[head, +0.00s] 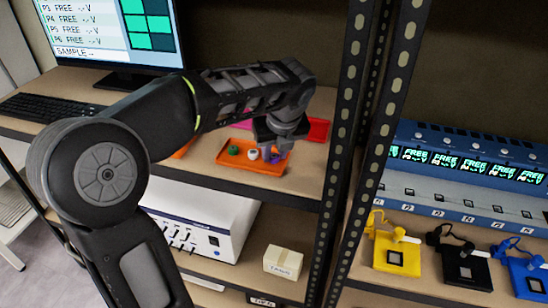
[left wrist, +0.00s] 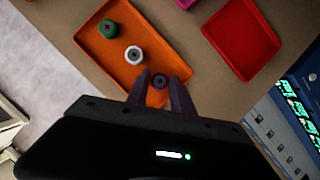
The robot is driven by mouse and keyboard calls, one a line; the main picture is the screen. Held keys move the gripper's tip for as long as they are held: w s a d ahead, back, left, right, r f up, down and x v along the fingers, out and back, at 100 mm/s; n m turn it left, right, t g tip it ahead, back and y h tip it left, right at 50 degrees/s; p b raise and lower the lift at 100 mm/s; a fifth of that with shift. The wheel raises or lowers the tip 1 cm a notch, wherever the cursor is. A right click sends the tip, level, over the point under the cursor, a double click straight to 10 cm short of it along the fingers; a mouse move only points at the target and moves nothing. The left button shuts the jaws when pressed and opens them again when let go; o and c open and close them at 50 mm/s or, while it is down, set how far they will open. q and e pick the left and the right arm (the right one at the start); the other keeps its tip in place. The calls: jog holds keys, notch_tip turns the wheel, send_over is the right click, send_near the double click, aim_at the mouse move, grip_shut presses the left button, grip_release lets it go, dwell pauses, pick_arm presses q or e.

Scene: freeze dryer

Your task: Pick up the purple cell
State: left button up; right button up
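The purple cell (head: 275,156) is at the right end of an orange tray (head: 245,167) on the shelf, partly hidden under my left gripper (head: 280,140) in the head view. In the left wrist view, the dark round top of the purple cell (left wrist: 159,80) lies between the two fingertips of my left gripper (left wrist: 160,84). The fingers stand apart with a small gap visible on each side of the cell, so the gripper looks open around it. My right gripper is not in view.
A green cell (left wrist: 107,28) and a white cell (left wrist: 133,54) stand in the same tray. A red tray (left wrist: 241,38) lies beside it. A dark rack post (head: 348,110) stands right of my arm. A monitor (head: 108,35) and keyboard (head: 50,108) are at the left.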

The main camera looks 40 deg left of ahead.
pick_arm(q)
jog(key=shift+c, duration=0.3)
grip_shut()
dwell(0.3)
